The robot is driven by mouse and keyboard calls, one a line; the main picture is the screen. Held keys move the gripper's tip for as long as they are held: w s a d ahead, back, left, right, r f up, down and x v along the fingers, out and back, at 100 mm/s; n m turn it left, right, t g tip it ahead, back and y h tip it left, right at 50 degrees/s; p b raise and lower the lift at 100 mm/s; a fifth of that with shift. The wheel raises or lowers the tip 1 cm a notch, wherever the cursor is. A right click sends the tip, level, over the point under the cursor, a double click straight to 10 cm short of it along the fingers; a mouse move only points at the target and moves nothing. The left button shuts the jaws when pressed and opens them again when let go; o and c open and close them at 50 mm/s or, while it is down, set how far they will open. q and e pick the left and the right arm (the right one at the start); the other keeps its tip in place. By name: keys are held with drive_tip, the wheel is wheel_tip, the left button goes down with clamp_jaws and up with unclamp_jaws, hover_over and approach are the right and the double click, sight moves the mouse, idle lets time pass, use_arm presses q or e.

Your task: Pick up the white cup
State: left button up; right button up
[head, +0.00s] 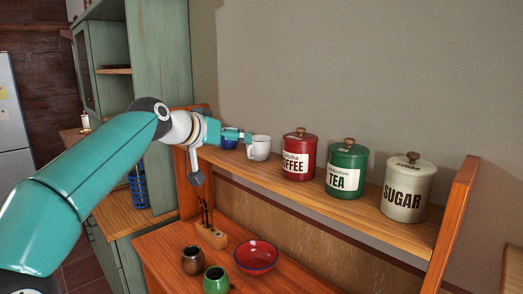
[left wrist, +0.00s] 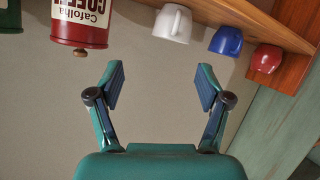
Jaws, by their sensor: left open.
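The white cup (head: 259,148) stands upright on the wooden shelf, between a blue cup and the red coffee canister. In the left wrist view, which looks upside down, the white cup (left wrist: 172,24) is near the top, beyond the fingertips and apart from them. My left gripper (head: 238,134) is beside the white cup in the head view, partly covering the blue cup. In the left wrist view my left gripper (left wrist: 161,82) has its fingers wide apart with nothing between them. My right gripper is not in view.
The blue cup (left wrist: 226,40) and a red cup (left wrist: 267,58) stand on the same shelf. Red coffee (head: 300,155), green tea (head: 347,169) and cream sugar (head: 408,187) canisters stand to the right. Below are a red bowl (head: 256,256) and two small pots. A wall is behind.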

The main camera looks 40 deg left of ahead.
sight(252, 146)
use_arm(q)
drive_tip(key=x, duration=0.3)
drive_tip(key=a+p+x, duration=0.1)
drive_tip(key=x, duration=0.1)
drive_tip(key=p+x, duration=0.1)
drive_tip(key=x, duration=0.2)
drive_tip(key=shift+w+a+f, duration=0.1)
drive_tip(key=shift+a+f, duration=0.1)
drive_tip(key=shift+a, duration=0.1)
drive_tip(key=p+x, duration=0.1)
drive_tip(key=x, duration=0.1)
drive_tip(key=a+p+x, duration=0.1)
drive_tip(key=x, duration=0.1)
drive_tip(key=shift+w+f+p, duration=0.15)
drive_tip(key=shift+w+p, duration=0.05)
drive_tip(key=shift+p, duration=0.2)
drive_tip(key=shift+w+f, duration=0.15)
drive_tip(key=shift+w, duration=0.15)
drive_tip(key=shift+s, duration=0.1)
drive_tip(key=shift+c, duration=0.4)
clamp_jaws()
